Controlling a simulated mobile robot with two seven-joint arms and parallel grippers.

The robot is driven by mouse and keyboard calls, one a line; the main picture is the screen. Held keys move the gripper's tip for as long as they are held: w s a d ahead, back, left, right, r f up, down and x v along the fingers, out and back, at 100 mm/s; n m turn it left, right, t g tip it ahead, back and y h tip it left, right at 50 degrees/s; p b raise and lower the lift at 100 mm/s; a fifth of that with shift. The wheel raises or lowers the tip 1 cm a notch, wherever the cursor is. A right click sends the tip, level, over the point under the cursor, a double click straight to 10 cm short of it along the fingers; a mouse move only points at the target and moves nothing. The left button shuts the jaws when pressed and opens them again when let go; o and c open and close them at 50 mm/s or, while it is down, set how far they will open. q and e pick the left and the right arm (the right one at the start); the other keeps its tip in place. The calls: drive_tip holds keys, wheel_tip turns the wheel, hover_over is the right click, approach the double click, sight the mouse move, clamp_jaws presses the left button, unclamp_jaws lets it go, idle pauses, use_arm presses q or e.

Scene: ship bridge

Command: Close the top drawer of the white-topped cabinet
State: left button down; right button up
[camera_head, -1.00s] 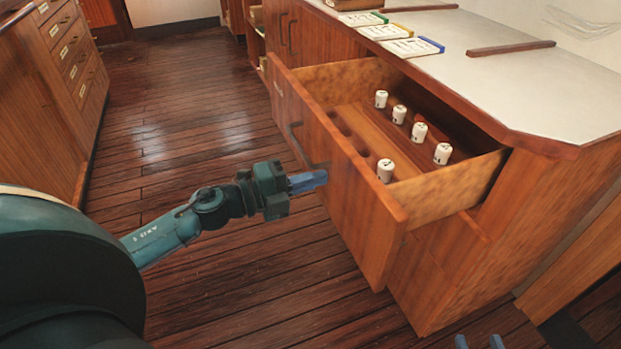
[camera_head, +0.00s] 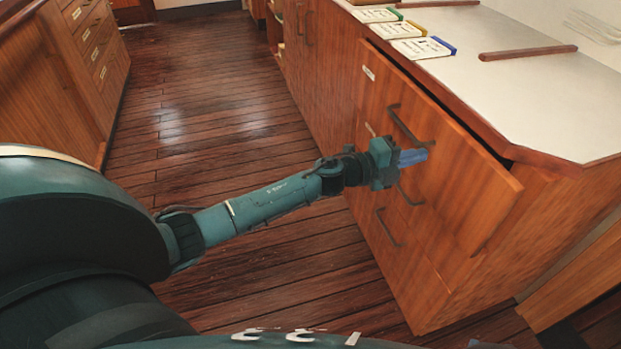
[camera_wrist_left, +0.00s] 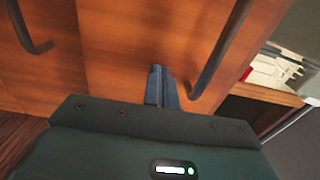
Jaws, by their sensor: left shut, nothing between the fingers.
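The white-topped cabinet (camera_head: 520,95) stands at the right in the head view. Its top drawer (camera_head: 455,170) is almost shut. A narrow dark gap shows between its front and the cabinet top, and the drawer's inside is hidden. My left gripper (camera_head: 413,158) is shut and empty, its blue fingertips at the top drawer's front, just below the dark handle (camera_head: 408,125). In the left wrist view the shut fingers (camera_wrist_left: 160,85) point at the wooden front, beside a dark handle (camera_wrist_left: 222,50). My right gripper is out of view.
Lower drawers with dark handles (camera_head: 388,228) are below the top drawer. Booklets (camera_head: 400,32) and a wooden strip (camera_head: 527,52) lie on the white top. Another wooden cabinet (camera_head: 60,75) stands at the left. The plank floor (camera_head: 205,120) between them is clear.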

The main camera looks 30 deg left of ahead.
sight(430, 152)
use_arm(q)
drive_tip(key=x, duration=0.3)
drive_tip(key=shift+w+d+f, duration=0.1)
drive_tip(key=shift+w+d, duration=0.15)
drive_tip(key=shift+w, duration=0.05)
drive_tip(key=shift+r, duration=0.25)
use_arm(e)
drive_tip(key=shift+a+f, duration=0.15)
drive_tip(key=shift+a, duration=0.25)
